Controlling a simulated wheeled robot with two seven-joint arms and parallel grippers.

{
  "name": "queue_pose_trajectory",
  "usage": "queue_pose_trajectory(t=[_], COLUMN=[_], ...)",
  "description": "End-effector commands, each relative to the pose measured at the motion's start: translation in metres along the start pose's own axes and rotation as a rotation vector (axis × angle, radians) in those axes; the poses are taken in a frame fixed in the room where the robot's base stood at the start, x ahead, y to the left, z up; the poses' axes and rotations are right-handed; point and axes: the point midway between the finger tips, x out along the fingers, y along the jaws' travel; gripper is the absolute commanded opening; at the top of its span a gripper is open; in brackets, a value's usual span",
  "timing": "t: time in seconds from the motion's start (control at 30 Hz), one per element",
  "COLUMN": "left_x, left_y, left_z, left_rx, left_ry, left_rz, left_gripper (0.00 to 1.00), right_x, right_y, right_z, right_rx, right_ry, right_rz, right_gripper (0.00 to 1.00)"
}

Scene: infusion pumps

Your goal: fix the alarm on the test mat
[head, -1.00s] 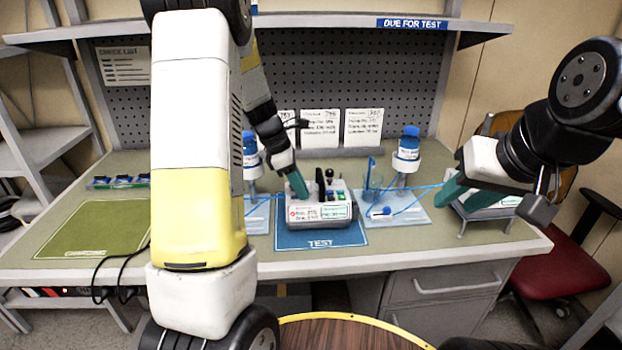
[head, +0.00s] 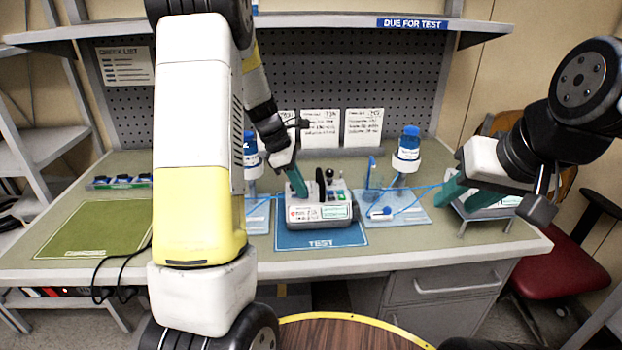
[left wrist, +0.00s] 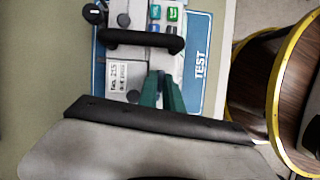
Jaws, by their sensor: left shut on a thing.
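A grey-white infusion pump (head: 318,215) with a black handle, coloured buttons and a small display stands on the blue test mat (head: 290,240). The left wrist view shows the pump (left wrist: 125,75) from above, beside the mat's TEST lettering (left wrist: 200,62). My left gripper (head: 302,192) reaches down to the pump's top at its left side. Its green fingers (left wrist: 160,78) are close together, shut on a small part of the pump that they hide. My right gripper (head: 462,196) has its fingers apart, at the stand on the right end of the table.
Bottle stands (head: 406,165) flank the pump, with blue tubing over light-blue plates. A green mat (head: 92,228) lies empty at the left. Written cards (head: 363,128) stand behind. A low stand (head: 490,212) with a device is under my right gripper. A shelf hangs above.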

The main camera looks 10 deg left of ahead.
Motion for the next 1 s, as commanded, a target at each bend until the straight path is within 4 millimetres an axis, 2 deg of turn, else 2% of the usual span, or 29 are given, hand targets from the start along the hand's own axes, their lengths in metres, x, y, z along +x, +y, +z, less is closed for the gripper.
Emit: queue_pose_trajectory(t=[1.0], left_x=[0.0011], left_y=[0.0077], left_z=[0.0039], left_rx=[0.874], left_ry=[0.000], left_rz=[-0.359], left_gripper=[0.00], right_x=[0.0000], right_y=[0.0000], right_z=[0.0000], right_rx=[0.000], right_ry=[0.000], right_rz=[0.000], right_gripper=[0.36])
